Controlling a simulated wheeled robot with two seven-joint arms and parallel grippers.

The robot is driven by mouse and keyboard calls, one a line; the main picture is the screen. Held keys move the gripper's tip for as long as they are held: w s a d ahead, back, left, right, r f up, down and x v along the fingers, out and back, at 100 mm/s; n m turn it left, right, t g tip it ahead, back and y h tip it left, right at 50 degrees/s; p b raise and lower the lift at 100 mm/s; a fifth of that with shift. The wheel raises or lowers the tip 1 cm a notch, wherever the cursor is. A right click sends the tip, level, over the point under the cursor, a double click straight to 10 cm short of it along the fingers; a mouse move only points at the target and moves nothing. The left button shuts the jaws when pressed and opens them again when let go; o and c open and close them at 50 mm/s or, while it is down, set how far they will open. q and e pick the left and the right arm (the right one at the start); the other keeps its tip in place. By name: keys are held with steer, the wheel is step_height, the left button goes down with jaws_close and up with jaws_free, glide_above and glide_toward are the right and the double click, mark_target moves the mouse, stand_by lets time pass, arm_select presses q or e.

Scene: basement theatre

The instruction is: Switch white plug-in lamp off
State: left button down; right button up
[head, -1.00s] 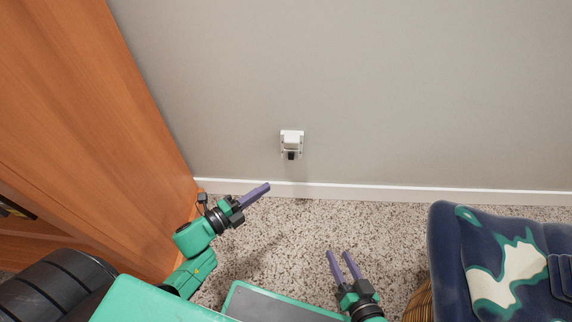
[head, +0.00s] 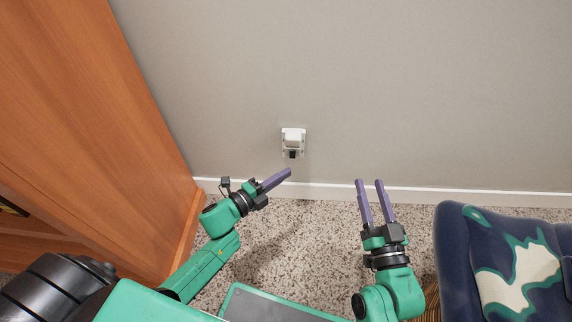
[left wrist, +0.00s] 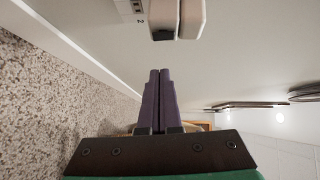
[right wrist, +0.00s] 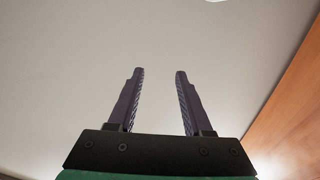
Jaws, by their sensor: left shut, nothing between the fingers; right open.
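The white plug-in lamp (head: 293,137) is plugged into the grey wall just above the baseboard, with a small black part (head: 292,154) at its lower end. In the left wrist view the lamp (left wrist: 190,18) is at the top, just beyond the fingertips. My left gripper (head: 289,171) is shut and empty, its tips just below the lamp and apart from it in the head view. My right gripper (head: 369,182) is open and empty, to the right of and lower than the lamp. The right wrist view shows its spread fingers (right wrist: 159,72) before bare wall.
A wooden cabinet (head: 100,110) stands on the left. A navy, teal and cream cushioned seat (head: 515,260) with a wicker side is at the lower right. A white baseboard (head: 450,197) runs along the wall. Speckled carpet (head: 310,235) lies clear between.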

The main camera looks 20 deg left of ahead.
mark_target(293, 154)
arm_select(q)
steer(key=w, duration=0.1)
steer(key=w+b, duration=0.1)
steer(key=w, duration=0.1)
steer(key=w+b, duration=0.1)
steer(key=shift+w+a+f, duration=0.2)
steer(key=shift+w+f, duration=0.05)
steer(key=shift+w, duration=0.15)
arm_select(e)
step_height(293, 154, up, 23)
steer(key=d+n+t+y, duration=0.2)
steer(key=d+t+y, duration=0.1)
steer(key=t, duration=0.4)
steer(key=shift+s+r+y, duration=0.2)
steer(key=shift+s+y, duration=0.1)
